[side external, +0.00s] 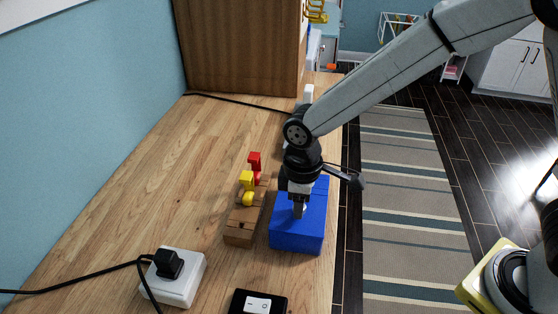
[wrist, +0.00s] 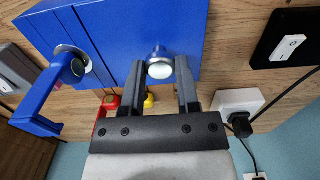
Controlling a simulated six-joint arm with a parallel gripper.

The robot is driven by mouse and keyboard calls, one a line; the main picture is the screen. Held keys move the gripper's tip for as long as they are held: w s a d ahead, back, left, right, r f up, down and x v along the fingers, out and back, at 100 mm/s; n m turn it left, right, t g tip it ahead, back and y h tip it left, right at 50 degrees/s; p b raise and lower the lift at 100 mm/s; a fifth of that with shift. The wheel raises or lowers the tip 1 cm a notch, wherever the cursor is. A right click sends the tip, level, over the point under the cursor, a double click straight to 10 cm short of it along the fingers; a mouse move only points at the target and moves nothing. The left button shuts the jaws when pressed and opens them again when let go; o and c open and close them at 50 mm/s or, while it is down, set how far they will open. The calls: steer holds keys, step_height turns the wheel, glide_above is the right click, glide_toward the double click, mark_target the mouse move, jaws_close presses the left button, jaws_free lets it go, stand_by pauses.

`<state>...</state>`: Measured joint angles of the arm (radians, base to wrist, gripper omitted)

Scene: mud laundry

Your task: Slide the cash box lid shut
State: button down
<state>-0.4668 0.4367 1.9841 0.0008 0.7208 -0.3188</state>
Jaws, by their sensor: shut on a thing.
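The blue cash box (side external: 297,240) stands on the wooden counter near its right edge. In the wrist view its blue top (wrist: 120,30) shows a seam left of a round silver knob (wrist: 160,69). My gripper (side external: 299,212) points down onto the box top. In the wrist view its two fingers (wrist: 160,76) stand either side of the knob and are shut on it. I cannot tell whether the lid is fully closed.
A wooden block with red and yellow pieces (side external: 240,226) stands close left of the box. A white socket with a black plug (side external: 175,290) and a black switch plate (side external: 258,303) lie nearer the camera. The counter's left side (side external: 150,190) is mostly clear.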

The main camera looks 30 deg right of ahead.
steer(key=c, duration=0.6)
jaws_free()
steer(key=shift+r, duration=0.15)
steer(key=shift+r, duration=2.85)
steer(key=shift+d, duration=0.1)
steer(key=s+d+f+m+t, duration=0.1)
steer(key=s+d+m, duration=0.1)
steer(key=d, duration=0.4)
steer(key=s+d+f+m, duration=0.2)
steer(key=s+d+m, duration=0.1)
steer(key=d, duration=0.3)
steer(key=s+d+f+m+t, duration=0.1)
steer(key=s+d+m, duration=0.2)
steer(key=d, duration=0.3)
steer(key=shift+s+d+f+m+t, duration=0.15)
steer(key=shift+f+m+t, duration=0.15)
steer(key=shift+m, duration=0.2)
